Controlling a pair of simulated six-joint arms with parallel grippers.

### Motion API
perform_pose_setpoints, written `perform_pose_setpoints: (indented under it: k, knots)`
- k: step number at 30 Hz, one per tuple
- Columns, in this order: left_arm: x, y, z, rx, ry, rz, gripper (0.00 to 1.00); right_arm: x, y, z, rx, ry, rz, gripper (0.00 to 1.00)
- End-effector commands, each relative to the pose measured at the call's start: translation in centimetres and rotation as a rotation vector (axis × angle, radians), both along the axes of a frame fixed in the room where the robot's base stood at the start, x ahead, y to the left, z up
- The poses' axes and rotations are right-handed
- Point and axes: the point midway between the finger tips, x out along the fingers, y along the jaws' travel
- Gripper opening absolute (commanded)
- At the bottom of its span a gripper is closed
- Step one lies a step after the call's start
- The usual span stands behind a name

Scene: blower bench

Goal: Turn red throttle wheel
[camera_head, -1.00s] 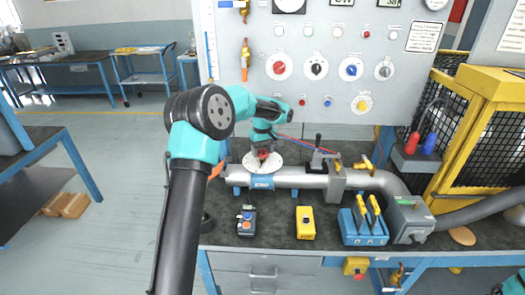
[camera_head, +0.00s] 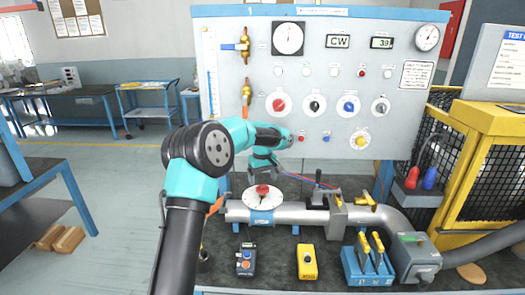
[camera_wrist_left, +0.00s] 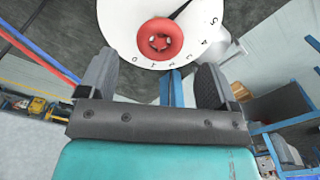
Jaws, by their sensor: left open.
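A red wheel (camera_head: 262,189) sits at the centre of a round white dial (camera_head: 250,203) on top of the grey pipe. In the left wrist view the red wheel (camera_wrist_left: 160,36) shows ahead of the jaws, near the top, with numbers along the rim of the white dial (camera_wrist_left: 120,45). My left gripper (camera_head: 266,172) points down above the wheel, with a gap between them. In the left wrist view its two fingers (camera_wrist_left: 153,85) are wide apart with nothing between them. My right gripper is in neither view.
An upright grey panel (camera_head: 230,135) behind the pipe carries gauges and coloured knobs, one of them red (camera_head: 279,104). A valve handle (camera_head: 318,178) rises from the pipe to the right. A dark control box (camera_head: 246,260) and a yellow box (camera_head: 307,261) stand in front.

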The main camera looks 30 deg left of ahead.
Motion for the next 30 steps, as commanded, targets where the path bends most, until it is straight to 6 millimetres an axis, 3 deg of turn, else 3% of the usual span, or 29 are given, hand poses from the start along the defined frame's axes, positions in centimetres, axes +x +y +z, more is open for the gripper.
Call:
perform_pose_setpoints:
  k: [18,24,30]
  knots:
    - [0.1,-0.1,11.6,0.0,-0.002,0.001,0.84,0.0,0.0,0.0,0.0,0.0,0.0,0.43]
    - [0.0,-0.1,13.2,-0.001,-0.001,0.0,0.84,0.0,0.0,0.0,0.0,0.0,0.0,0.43]
    - [0.0,-0.1,13.4,-0.001,0.001,0.0,0.84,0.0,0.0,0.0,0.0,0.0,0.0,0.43]
